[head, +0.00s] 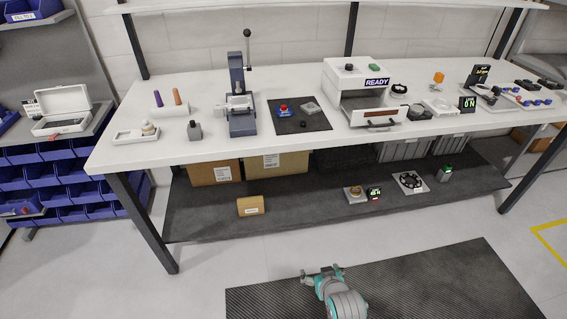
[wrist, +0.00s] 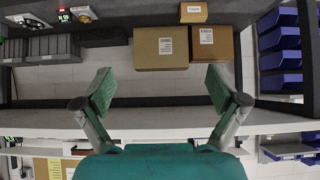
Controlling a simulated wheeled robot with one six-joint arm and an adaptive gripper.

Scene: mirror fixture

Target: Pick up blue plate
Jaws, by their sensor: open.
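A small blue piece (head: 283,111) with a red part on top lies on the dark mat (head: 290,127) on the bench. It is too small to tell whether it is the blue plate, and no other clear blue plate shows on the bench. My gripper (head: 322,271) is in front of the bench, low over the floor mat in the head view, well apart from the blue piece. In the wrist view my gripper (wrist: 161,90) has its two fingers wide apart with nothing between them. The blue piece does not show in the wrist view.
The white bench top (head: 220,153) holds a lever press (head: 240,100), a machine reading READY (head: 362,92) and several small devices. A dark lower shelf (head: 310,205) carries cardboard boxes (head: 213,173) and a small tan box (head: 251,206). Blue bins (head: 80,180) stand left.

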